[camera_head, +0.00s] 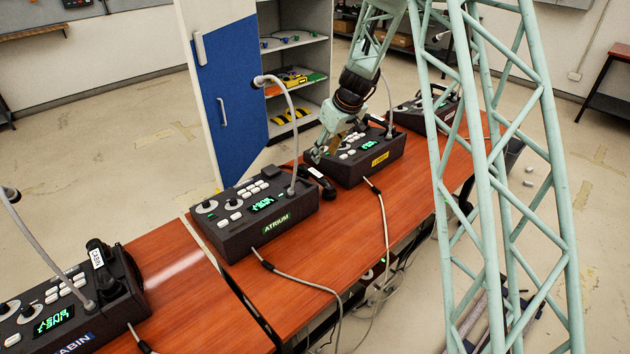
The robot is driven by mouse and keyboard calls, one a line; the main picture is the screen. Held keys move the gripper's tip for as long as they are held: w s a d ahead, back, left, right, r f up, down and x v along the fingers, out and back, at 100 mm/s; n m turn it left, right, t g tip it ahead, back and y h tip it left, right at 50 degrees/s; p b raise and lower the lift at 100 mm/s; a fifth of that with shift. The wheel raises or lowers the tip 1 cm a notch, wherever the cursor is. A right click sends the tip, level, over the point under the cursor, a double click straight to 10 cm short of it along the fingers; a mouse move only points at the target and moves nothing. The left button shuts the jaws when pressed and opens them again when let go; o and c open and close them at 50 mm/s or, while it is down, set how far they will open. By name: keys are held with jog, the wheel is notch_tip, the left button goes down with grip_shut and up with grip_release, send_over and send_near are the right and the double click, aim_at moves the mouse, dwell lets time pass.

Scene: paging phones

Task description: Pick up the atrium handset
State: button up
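The atrium phone (238,239) is a dark desk console with a green ATRIUM label, several white keys and a gooseneck microphone. It stands on the wooden table at the centre. A black handset (325,187) with a small white label is at its right end; the label is too small to read. Whether it rests on the console or the table is unclear. My gripper (321,153) is just above and behind this handset, pointing down and left, over the left edge of the yellow-labelled phone. Its fingertips are small and partly merged with the background, so contact and opening are unclear.
The yellow-labelled phone (377,165) stands close to my gripper on the right. Another phone (438,105) is farther back. The cabin phone (74,341), with its handset (106,268), is at front left. Gooseneck microphones and loose cables (300,281) are near. A blue-doored cabinet (232,100) stands behind.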

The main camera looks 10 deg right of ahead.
aim_at(316, 173)
jog(key=shift+f, duration=0.15)
jog(key=shift+b+x, duration=0.5)
jog(key=shift+x, duration=3.65)
jog(key=shift+x, duration=2.6)
jog(key=shift+f+b, duration=0.25)
jog(key=shift+b, duration=0.75)
jog(key=c, duration=1)
